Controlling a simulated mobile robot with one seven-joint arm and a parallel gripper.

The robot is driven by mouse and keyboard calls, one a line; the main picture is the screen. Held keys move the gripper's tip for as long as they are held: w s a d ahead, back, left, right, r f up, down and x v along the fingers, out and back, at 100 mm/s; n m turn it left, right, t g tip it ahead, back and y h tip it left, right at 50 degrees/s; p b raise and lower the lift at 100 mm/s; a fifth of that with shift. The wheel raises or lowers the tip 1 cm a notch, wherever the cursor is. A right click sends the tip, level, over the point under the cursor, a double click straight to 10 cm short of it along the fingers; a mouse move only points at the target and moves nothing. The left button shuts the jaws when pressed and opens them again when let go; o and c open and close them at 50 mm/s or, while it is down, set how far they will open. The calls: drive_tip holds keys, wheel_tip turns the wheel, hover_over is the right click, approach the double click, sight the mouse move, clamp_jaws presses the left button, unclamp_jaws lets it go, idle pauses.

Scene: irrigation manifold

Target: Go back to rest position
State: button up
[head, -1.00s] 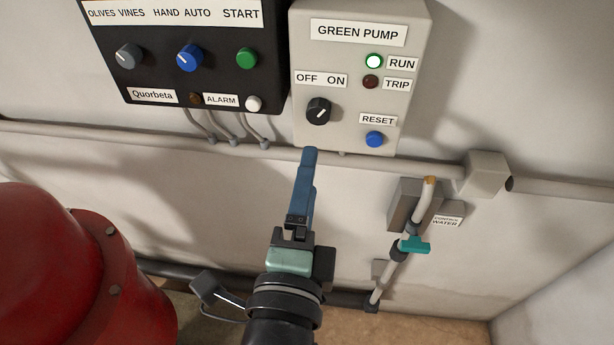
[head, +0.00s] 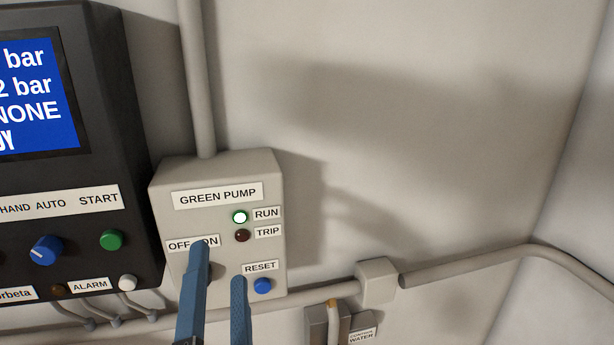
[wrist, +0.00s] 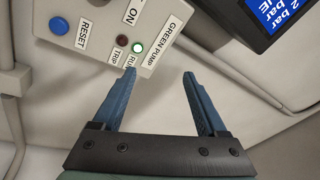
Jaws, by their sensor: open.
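My gripper (head: 218,268) is open, its two blue fingers apart with nothing between them. In the head view it stands in front of the lower part of the grey GREEN PUMP box (head: 217,172) and hides most of the OFF/ON knob. The RUN lamp (head: 240,217) is lit white-green, and the TRIP lamp (head: 242,235) is dark. The blue RESET button (head: 262,286) is in clear view. In the wrist view the fingers (wrist: 160,75) point toward the wall, just below the pump box (wrist: 75,20) in that picture; I cannot tell whether they touch it.
A black control panel (head: 133,172) with a blue screen (head: 38,95), knobs and buttons is on the left. A pipe with a junction box (head: 377,281) runs along the wall below. A CONTROL WATER label (head: 361,335) shows at the bottom. The wall (head: 420,130) at upper right is bare.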

drive_tip(key=s+d+r+n+t+h, duration=0.1)
drive_tip(key=d+r+n+t, duration=0.1)
drive_tip(key=r, duration=0.6)
drive_tip(key=s+d+r+n+t+h, duration=0.1)
drive_tip(key=d+r+n, duration=0.3)
drive_tip(key=r, duration=0.5)
drive_tip(key=s+d+r+n+t+h, duration=0.1)
drive_tip(key=d+r+n+t+h, duration=0.1)
drive_tip(key=r, duration=0.7)
drive_tip(key=d+n+t, duration=0.1)
drive_tip(key=n+t, duration=0.1)
drive_tip(key=shift+s+d+n, duration=0.25)
drive_tip(key=shift+n, duration=0.05)
